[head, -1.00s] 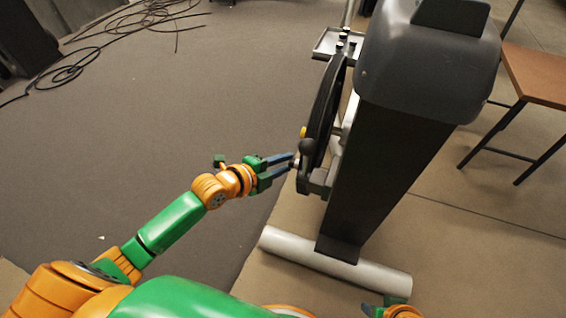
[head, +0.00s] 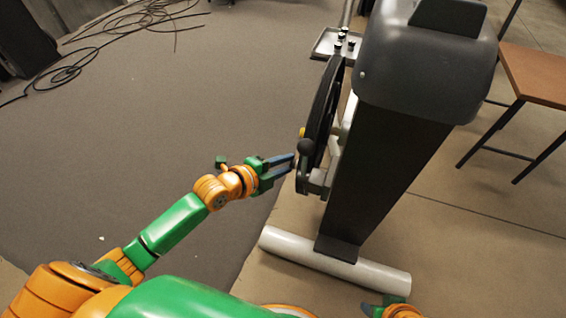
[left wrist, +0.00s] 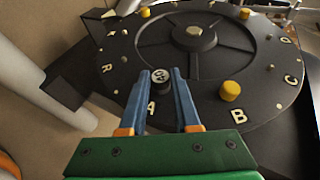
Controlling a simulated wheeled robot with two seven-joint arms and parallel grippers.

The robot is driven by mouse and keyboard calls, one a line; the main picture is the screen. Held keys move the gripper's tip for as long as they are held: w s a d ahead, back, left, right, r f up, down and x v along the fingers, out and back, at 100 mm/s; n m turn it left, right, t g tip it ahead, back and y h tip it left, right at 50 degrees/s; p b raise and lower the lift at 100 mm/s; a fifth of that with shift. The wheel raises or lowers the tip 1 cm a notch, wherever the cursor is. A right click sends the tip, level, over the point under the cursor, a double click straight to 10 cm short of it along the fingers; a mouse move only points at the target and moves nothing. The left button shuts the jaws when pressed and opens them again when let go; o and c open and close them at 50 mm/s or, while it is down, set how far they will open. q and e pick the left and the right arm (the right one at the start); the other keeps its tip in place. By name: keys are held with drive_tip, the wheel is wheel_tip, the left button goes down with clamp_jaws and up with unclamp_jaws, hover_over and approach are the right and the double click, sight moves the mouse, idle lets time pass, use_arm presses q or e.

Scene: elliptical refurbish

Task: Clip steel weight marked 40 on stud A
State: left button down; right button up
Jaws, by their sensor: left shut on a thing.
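My left gripper (head: 294,160) reaches the near, lower part of the dark flywheel disc (head: 325,100) on the machine. In the left wrist view its two blue fingers (left wrist: 161,77) are shut on a dark round weight with a pale top marked 40 (left wrist: 161,76). The weight is in front of the disc face (left wrist: 190,75), close above the letter A (left wrist: 151,108). Stud A itself is hidden behind the weight and fingers; I cannot tell if they touch. Of my right arm only a green and orange end (head: 392,308) shows at the bottom edge.
Yellow weights (left wrist: 231,90) sit on the disc near other letters. A tray (head: 326,44) with small dark pieces stands behind the disc. The machine's dark upright (head: 380,175) and white foot bar (head: 335,262) are to the right. Open floor lies left.

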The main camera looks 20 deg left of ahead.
use_arm(q)
drive_tip(key=shift+d, duration=0.2)
use_arm(e)
drive_tip(key=shift+r, duration=0.15)
use_arm(q)
drive_tip(key=c, duration=0.5)
unclamp_jaws()
drive_tip(key=shift+c, duration=0.2)
drive_tip(key=p+v, duration=0.3)
drive_tip(key=v, duration=0.4)
use_arm(e)
wheel_tip(320, 180, down, 8)
drive_tip(key=s, duration=0.2)
drive_tip(key=shift+s+d+g, duration=0.15)
drive_tip(key=shift+d+g, duration=0.15)
